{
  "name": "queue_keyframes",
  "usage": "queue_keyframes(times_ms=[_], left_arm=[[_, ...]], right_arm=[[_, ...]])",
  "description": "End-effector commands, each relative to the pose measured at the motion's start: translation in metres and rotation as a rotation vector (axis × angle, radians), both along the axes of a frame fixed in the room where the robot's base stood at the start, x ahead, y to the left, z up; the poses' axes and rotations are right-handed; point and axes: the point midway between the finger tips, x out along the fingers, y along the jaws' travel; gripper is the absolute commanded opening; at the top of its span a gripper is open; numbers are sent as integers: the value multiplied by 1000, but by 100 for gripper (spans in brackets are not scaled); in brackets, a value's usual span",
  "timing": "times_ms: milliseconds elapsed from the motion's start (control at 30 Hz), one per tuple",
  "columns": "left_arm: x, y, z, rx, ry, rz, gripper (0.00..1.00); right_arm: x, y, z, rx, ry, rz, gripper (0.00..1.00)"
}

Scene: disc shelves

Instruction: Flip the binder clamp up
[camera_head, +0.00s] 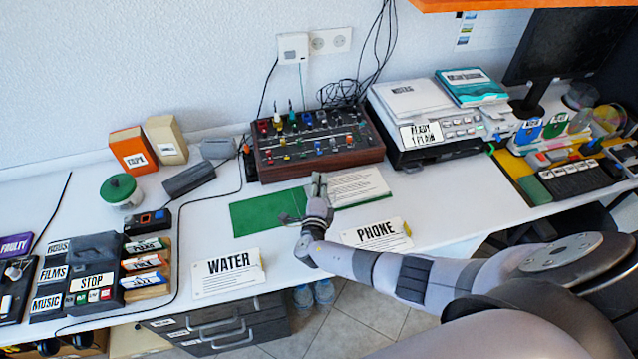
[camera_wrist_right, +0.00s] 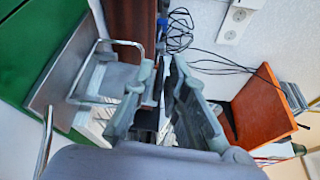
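The binder clamp (camera_wrist_right: 112,78) shows in the right wrist view as a grey metal piece with wire loop handles, at the edge of a green board (camera_wrist_right: 30,40). In the head view the clamp (camera_head: 288,217) is small and partly behind my right gripper, at the right end of the green board (camera_head: 255,213). My right gripper (camera_head: 319,178) is over the white desk beside the clamp. In the wrist view its two fingers (camera_wrist_right: 164,65) are apart with nothing between them. One finger is close to a wire loop; I cannot tell whether they touch. My left gripper is not in view.
A control box with coloured knobs (camera_head: 318,141) stands behind the board. Bare desk lies left of the board.

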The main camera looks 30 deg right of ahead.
Motion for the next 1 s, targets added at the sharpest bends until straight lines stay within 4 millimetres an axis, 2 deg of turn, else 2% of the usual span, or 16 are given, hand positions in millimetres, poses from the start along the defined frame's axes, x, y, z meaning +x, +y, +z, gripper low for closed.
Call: queue_keyframes(times_ms=[267,367,733,1000], left_arm=[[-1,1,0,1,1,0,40],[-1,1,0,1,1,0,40],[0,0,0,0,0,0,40],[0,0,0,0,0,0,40]], right_arm=[[-7,4,-1,2,0,0,13],[-19,12,0,3,1,1,13],[-82,52,5,2,2,0,13],[-100,65,7,-1,-1,0,13]])
